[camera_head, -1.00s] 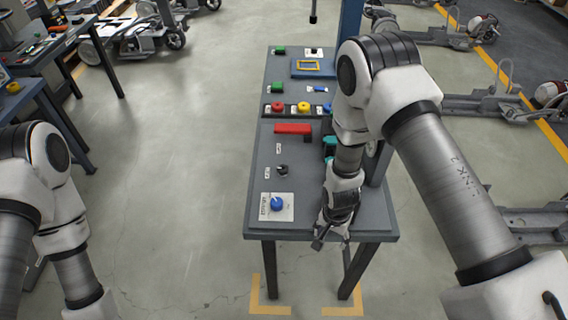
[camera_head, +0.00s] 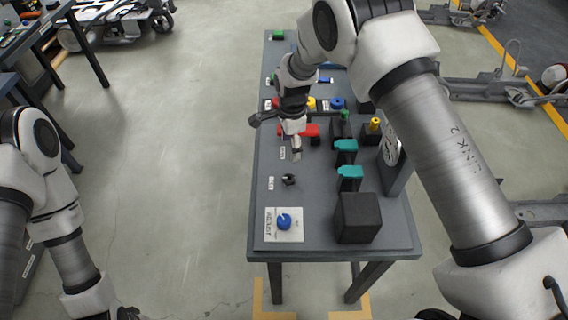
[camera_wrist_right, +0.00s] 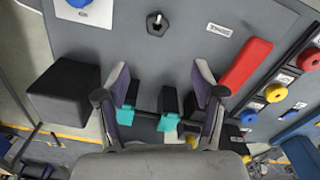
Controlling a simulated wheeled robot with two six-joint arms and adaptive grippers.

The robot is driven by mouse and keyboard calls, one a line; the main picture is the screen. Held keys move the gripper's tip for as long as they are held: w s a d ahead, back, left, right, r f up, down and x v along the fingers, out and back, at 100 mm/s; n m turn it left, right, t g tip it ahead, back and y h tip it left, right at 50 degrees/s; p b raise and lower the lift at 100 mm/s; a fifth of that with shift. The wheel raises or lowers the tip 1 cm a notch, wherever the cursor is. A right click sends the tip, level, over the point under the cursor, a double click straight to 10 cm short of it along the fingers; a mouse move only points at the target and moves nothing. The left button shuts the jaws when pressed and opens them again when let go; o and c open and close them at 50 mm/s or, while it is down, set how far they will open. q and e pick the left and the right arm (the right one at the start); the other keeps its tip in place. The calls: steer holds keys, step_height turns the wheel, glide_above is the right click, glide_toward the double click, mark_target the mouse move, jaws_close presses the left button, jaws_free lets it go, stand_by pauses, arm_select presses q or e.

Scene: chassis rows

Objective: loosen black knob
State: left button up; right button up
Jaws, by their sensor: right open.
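The small black knob (camera_head: 289,180) stands on the grey bench panel, between the red bar and the blue knob. In the right wrist view the black knob (camera_wrist_right: 157,24) is near the top middle, beyond my fingertips. My right gripper (camera_head: 276,136) is open and empty above the bench, near the red bar, farther back than the black knob and apart from it. Its two spread fingers (camera_wrist_right: 160,76) also show in the right wrist view. My left gripper (camera_head: 128,314) barely shows at the bottom edge; its jaws cannot be made out.
A blue knob (camera_head: 284,222) on a white plate is at the bench's near end. A black box (camera_head: 358,218) and teal-topped parts (camera_head: 350,174) stand to the right. A red bar (camera_wrist_right: 245,66) lies beside the black knob. The floor left of the bench is clear.

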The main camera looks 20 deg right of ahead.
steer(key=b, duration=0.6)
glide_above(290, 177)
steer(key=f, duration=0.6)
steer(key=shift+s+f, duration=0.1)
steer(key=shift+s, duration=0.1)
steer(key=shift+w+f, duration=0.25)
steer(key=shift+f, duration=0.05)
step_height(290, 177, down, 7)
steer(key=p, duration=0.2)
steer(key=shift+s+p, duration=0.1)
steer(key=shift+p, duration=0.25)
steer(key=shift+f, duration=0.1)
steer(key=c, duration=1.2)
